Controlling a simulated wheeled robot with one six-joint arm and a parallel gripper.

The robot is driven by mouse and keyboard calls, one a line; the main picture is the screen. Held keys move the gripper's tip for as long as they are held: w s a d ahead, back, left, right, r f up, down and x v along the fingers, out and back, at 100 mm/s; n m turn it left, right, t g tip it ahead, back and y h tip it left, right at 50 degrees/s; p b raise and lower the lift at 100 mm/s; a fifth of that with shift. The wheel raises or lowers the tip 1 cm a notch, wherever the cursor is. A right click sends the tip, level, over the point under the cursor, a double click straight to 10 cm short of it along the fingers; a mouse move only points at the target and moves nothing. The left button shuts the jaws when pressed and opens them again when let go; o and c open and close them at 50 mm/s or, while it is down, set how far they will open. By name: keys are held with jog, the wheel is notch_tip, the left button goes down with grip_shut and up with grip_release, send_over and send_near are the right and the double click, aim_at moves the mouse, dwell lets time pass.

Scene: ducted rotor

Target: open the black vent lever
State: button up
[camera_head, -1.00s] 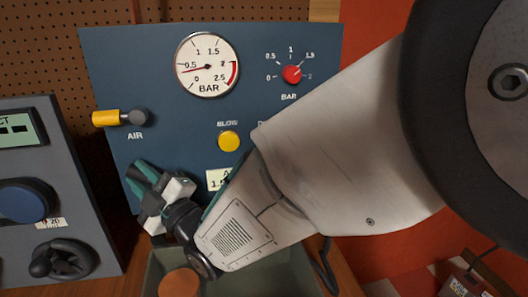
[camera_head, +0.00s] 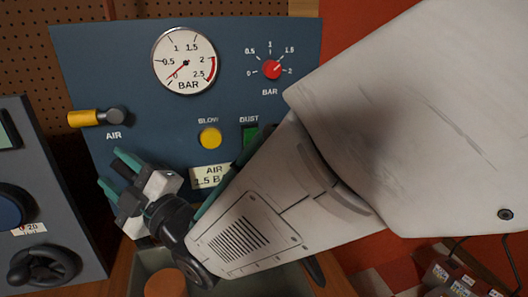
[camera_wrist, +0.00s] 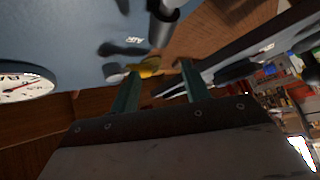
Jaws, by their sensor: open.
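My gripper (camera_head: 110,168) is open in front of the lower left of the blue panel, below the AIR label. A dark part, likely the black vent lever (camera_head: 122,168), shows between its green fingers in the head view, mostly hidden. In the wrist view a black lever (camera_wrist: 163,24) sticks out of the blue panel at the top, beyond the fingertips (camera_wrist: 158,70). I cannot tell whether the fingers touch it. The yellow-handled AIR lever (camera_head: 95,117) lies horizontal above my gripper. The pressure gauge (camera_head: 184,62) needle points near 0.
The blue panel (camera_head: 75,55) also carries a red knob (camera_head: 271,69), a yellow BLOW button (camera_head: 210,138) and a green DUST part (camera_head: 250,136). A grey panel (camera_head: 60,215) with a black handle stands at left. A grey bin (camera_head: 150,260) is below my gripper.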

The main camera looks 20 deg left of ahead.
jog(key=s+d+r, duration=0.1)
jog(key=s+d, duration=0.5)
jog(key=d, duration=0.3)
jog(key=shift+s, duration=0.3)
jog(key=shift+c, duration=0.4)
